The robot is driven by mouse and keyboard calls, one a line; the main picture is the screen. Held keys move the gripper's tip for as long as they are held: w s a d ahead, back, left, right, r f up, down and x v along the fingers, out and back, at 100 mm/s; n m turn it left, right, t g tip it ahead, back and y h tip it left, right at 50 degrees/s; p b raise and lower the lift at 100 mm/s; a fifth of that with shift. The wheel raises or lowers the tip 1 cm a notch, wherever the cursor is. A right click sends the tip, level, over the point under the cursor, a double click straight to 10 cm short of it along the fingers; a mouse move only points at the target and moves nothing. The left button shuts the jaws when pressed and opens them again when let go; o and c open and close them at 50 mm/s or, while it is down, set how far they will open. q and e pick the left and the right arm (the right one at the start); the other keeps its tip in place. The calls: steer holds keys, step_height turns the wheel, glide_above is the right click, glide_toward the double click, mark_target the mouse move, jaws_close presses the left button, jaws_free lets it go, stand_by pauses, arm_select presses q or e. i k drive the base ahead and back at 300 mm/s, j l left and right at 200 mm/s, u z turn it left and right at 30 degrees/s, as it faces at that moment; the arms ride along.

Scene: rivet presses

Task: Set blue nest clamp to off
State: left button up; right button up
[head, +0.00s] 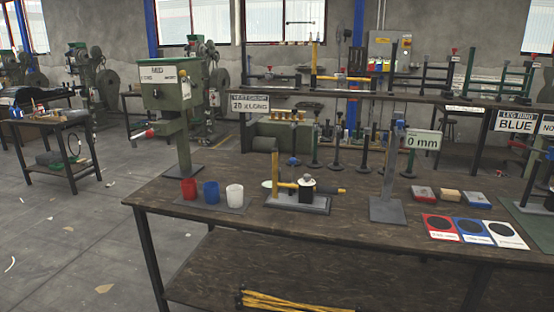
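Neither of my grippers shows in the head view. I cannot pick out a blue nest clamp for certain. A sign reading "LEG RING BLUE" (516,122) stands at the right, above the bench. A press or fixture at the right edge (549,201) is cut off by the frame and only partly visible. On the bench, a grey-based fixture (316,206) carries a yellow post, a dark cylinder and a horizontal bar. A sign with hard-to-read text (250,104) stands behind it. No clamp setting is legible.
The wooden bench (340,226) holds red (189,188), blue (211,192) and white (234,194) cups, a "0 mm" stand (386,211), small blocks (449,196) and coloured cards (474,230). A green press (164,97) stands at its left. Open floor (60,240) lies left.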

mark_target(293, 160)
steer(key=i+l+z, duration=0.1)
steer(key=i+z, duration=0.3)
steer(key=i, duration=0.15)
steer(key=i+z, duration=0.45)
steer(key=i+j, duration=0.05)
